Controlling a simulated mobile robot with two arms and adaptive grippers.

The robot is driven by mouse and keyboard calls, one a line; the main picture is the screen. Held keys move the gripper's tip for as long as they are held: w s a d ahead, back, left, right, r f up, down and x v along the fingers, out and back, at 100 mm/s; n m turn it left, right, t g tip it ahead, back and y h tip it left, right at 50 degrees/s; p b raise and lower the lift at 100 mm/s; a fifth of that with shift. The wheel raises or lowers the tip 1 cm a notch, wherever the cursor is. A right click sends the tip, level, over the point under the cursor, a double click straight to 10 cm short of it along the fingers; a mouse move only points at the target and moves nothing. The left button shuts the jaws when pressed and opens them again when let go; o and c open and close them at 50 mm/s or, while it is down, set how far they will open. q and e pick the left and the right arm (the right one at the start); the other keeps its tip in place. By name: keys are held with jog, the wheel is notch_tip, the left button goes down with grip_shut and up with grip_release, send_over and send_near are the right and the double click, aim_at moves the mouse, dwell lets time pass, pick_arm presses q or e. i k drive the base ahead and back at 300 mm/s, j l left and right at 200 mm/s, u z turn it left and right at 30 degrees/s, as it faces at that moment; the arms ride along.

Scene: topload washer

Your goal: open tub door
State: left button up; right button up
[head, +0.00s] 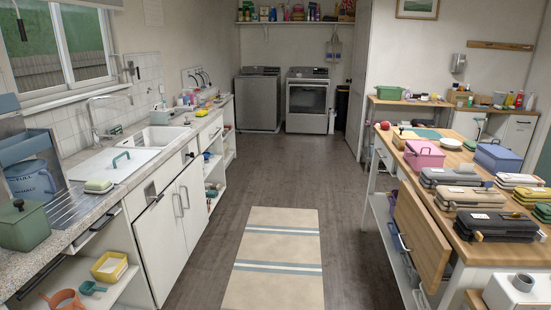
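The grey top-load washer (258,103) stands against the back wall, left of centre. Its tub door (259,72) on top looks shut, but it is small and far off. I cannot make out a handle on it. Neither of my grippers can be made out in the head view.
A front-door machine (307,100) stands right of the washer. A counter with a sink (160,138) runs along the left. A wooden-topped table (405,145) with boxes and cases stands at right. A striped rug (277,260) lies on the open floor between them.

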aim_at(160, 232)
jog(key=i, duration=2.2)
jog(key=l+z, duration=0.05)
jog(key=l, duration=0.1)
